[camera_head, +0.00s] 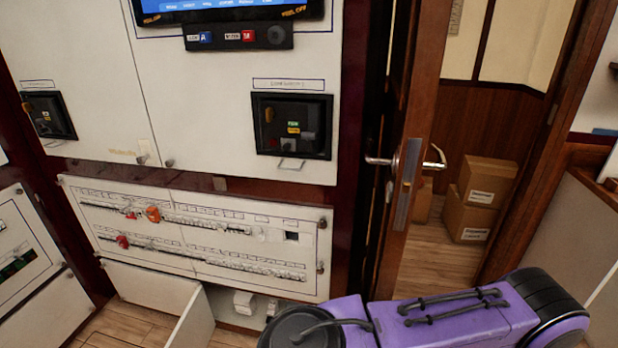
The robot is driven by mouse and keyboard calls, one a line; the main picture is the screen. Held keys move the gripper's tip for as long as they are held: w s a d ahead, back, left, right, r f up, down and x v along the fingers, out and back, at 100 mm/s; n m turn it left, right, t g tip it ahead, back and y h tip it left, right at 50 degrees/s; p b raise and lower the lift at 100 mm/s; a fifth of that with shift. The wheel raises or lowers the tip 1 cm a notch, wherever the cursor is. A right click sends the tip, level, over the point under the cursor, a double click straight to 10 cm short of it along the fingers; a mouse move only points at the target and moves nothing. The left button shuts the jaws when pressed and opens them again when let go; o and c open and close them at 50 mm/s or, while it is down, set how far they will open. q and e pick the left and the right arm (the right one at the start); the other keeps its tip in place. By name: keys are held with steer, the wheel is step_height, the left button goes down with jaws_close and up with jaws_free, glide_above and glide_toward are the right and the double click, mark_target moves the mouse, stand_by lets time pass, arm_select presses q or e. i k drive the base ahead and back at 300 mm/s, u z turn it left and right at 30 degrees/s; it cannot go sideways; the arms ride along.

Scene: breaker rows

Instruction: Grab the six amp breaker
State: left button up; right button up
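A white breaker panel (205,238) is set low in the wall, left of the middle. Two rows of small breakers run across it, an upper row (205,220) and a lower row (215,261). An orange piece (153,214) and a small red piece stand out in the upper row, and a red piece (122,242) in the lower one. The labels are too small to read, so I cannot tell which breaker is the six amp one. A purple and black arm of mine crosses the bottom right, in front of the panel's lower right. Neither gripper shows.
A wooden door (407,150) with a metal handle (383,161) stands open right of the panel. Cardboard boxes (476,198) lie beyond it. A white flap (190,322) hangs open below the panel, beside small white units (244,302). Black recessed units (291,126) sit above.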

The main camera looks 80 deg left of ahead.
mark_target(273, 310)
steer(key=u, duration=2.15)
steer(key=i, duration=1)
steer(key=u, duration=0.05)
